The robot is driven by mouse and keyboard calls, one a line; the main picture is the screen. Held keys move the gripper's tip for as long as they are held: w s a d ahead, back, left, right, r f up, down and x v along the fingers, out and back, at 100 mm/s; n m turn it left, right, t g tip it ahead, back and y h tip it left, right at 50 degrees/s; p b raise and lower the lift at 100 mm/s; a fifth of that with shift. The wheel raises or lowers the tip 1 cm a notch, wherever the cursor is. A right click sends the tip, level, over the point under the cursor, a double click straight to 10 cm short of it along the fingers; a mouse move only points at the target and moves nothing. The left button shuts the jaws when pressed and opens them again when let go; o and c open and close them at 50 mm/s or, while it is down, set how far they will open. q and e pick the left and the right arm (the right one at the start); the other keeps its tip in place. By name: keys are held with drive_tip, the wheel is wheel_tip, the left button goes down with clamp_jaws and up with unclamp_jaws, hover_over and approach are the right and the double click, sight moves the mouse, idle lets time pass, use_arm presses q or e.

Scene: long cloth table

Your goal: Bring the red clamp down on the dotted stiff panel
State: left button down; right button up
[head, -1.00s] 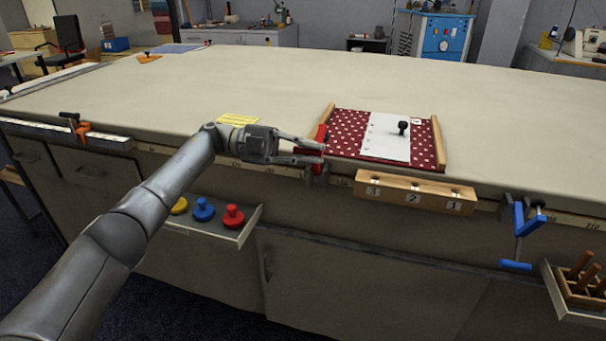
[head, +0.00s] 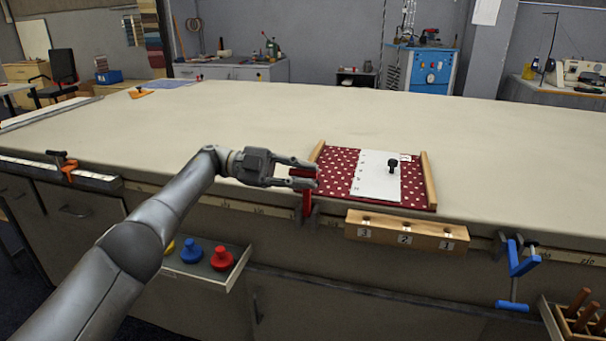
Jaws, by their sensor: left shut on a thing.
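The red clamp (head: 307,204) is at the table's front edge, by the left front corner of the dotted panel (head: 339,168). The panel is dark red with white dots and lies flat on the table. A white sheet (head: 372,181) with a black knob (head: 392,165) covers its middle. My left gripper (head: 305,173) is shut on the red clamp's upper part, beside the panel's left side. The fingers partly hide the clamp, so I cannot tell whether it touches the panel. My right gripper is out of view.
Wooden strips (head: 429,181) flank the panel. A numbered wooden block (head: 406,230) is fixed at the front edge. A blue clamp (head: 518,262) hangs to the right, an orange clamp (head: 68,170) to the left. A shelf below holds a red knob (head: 222,258) and a blue knob (head: 191,251).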

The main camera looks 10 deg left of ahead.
use_arm(q)
drive_tip(key=shift+w+a+r+t, duration=0.15)
drive_tip(key=shift+w+r+t, duration=0.2)
drive_tip(key=shift+r, duration=0.45)
drive_tip(key=c, duration=1.6)
unclamp_jaws()
drive_tip(key=shift+w, duration=0.1)
drive_tip(key=shift+c, duration=0.2)
drive_tip(key=shift+o, duration=1.4)
drive_tip(key=shift+w+f, duration=0.1)
drive_tip(key=shift+w, duration=0.05)
drive_tip(key=shift+f, duration=0.2)
drive_tip(key=shift+f, duration=0.15)
